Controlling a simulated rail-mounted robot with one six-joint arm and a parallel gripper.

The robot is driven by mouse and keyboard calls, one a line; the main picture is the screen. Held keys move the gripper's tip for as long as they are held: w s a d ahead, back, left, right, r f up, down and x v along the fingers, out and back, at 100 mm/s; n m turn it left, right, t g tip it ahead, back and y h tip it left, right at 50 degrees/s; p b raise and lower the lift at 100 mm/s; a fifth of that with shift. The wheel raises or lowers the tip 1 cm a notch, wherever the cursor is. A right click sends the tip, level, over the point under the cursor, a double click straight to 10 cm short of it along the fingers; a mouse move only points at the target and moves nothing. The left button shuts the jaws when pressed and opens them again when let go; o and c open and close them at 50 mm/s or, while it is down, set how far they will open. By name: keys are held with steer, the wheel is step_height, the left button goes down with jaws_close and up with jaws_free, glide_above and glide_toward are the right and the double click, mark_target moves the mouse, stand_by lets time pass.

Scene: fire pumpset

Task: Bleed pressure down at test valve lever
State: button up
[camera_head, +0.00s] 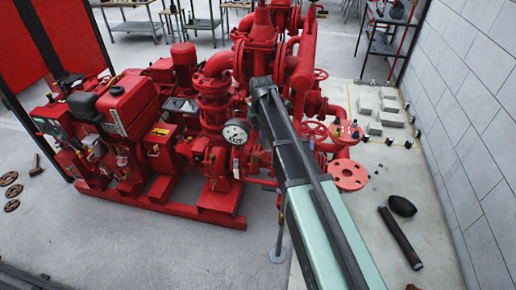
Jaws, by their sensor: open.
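The red fire pumpset (150,110) fills the middle and left of the head view. A round white-faced pressure gauge (236,132) is at its front, just left of my arm. A red handwheel (314,130) and a red pipe flange (348,175) are right of my arm. I cannot pick out the test valve lever among the red fittings; it may be hidden behind my arm. My arm crosses the view from the bottom right up to the pump's middle and covers part of the piping. My gripper does not show.
A grey block wall (470,110) bounds the right side. Grey blocks (388,108) lie beside it. A dark cylinder (400,238) and a black object (402,206) lie on the floor at right. Dark discs (12,191) lie at far left. The front floor is mostly clear.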

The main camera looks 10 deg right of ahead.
mark_target(261, 153)
steer(key=shift+n, duration=0.3)
steer(key=f+b, duration=1.1)
steer(key=shift+w, duration=0.2)
steer(key=shift+r, duration=0.15)
jaws_close()
